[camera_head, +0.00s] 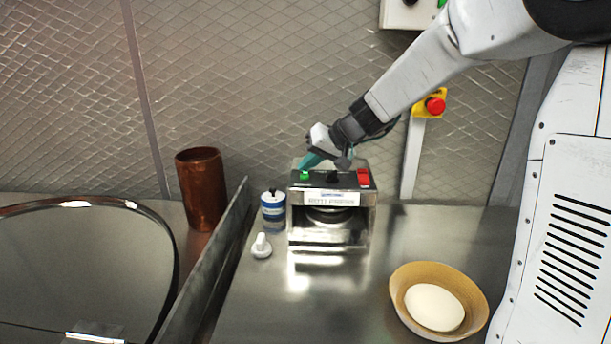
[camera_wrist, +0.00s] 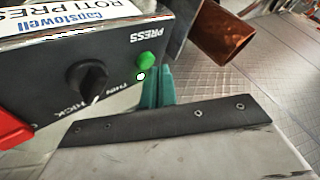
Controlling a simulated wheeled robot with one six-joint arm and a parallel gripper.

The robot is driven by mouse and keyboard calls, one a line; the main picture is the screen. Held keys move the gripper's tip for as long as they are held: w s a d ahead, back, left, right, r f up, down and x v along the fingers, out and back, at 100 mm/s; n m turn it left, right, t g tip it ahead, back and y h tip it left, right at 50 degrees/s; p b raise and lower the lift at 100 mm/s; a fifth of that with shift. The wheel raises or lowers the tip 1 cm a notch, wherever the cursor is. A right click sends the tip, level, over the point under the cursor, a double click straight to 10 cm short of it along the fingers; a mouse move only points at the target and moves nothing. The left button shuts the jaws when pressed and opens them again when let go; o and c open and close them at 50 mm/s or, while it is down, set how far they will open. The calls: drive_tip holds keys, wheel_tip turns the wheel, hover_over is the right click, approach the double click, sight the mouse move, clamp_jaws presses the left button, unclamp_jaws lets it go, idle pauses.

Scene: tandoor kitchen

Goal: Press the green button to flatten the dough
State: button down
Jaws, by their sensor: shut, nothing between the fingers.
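The roti press (camera_head: 298,225) is a metal box with a dark top panel and an open front, standing on the steel counter. Its green button (camera_head: 304,176) is at the panel's left end; the wrist view shows the button (camera_wrist: 147,59) beside the word PRESS. My gripper (camera_head: 308,162) has teal fingertips, shut and empty, just above and behind the button. In the wrist view, my gripper (camera_wrist: 165,76) is right beside the button; I cannot tell whether they touch. White dough (camera_head: 434,307) lies in a tan bowl (camera_head: 402,310). I cannot make out dough inside the press.
A black knob (camera_wrist: 87,80) and a red switch (camera_head: 364,177) share the panel. A blue-white can (camera_head: 273,211) and a small white object (camera_head: 261,246) stand left of the press. A copper cylinder (camera_head: 202,190) is beyond the metal divider (camera_head: 215,265). Counter between press and bowl is clear.

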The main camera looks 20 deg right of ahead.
sight(309, 180)
drive_tip(key=shift+r, duration=2.9)
